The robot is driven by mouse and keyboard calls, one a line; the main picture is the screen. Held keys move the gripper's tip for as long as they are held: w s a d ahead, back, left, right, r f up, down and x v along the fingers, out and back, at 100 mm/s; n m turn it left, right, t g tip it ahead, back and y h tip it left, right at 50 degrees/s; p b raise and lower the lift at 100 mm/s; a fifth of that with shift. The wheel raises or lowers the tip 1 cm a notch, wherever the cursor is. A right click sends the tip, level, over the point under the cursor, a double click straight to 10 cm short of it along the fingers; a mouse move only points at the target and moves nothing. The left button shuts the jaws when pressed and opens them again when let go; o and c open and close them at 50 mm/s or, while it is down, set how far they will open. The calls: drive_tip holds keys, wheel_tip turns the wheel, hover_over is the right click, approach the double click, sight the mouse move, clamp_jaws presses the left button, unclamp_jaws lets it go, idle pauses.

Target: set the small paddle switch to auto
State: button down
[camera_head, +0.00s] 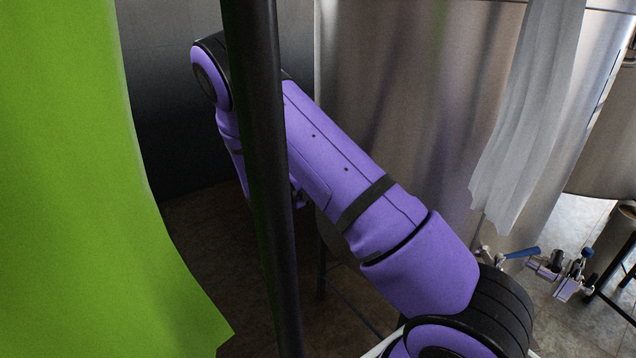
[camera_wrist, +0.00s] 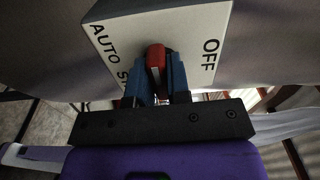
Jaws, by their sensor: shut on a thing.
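The switch plate (camera_wrist: 175,27) is a pale box face at the top of the wrist view. It reads AUTO on the left and OFF on the right, and a third label below AUTO is partly hidden by a finger. The small red paddle (camera_wrist: 156,58) stands out between these labels. My gripper (camera_wrist: 157,75) has its blue fingers on both sides of the paddle and is shut on it. I cannot tell for sure which label the paddle points to. In the head view, the switch and my gripper are not clearly visible.
In the head view a dark upright pole (camera_head: 266,180) crosses in front of my arm. A green sheet (camera_head: 75,190) fills the left. A steel tank (camera_head: 400,90) stands behind, with a grey cloth (camera_head: 530,110) hanging beside it. A blue-handled valve (camera_head: 522,253) is lower right.

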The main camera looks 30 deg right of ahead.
drive_tip(key=c, duration=1.1)
unclamp_jaws()
drive_tip(key=a, duration=1.1)
drive_tip(key=shift+s, duration=0.1)
drive_tip(key=shift+s, duration=0.1)
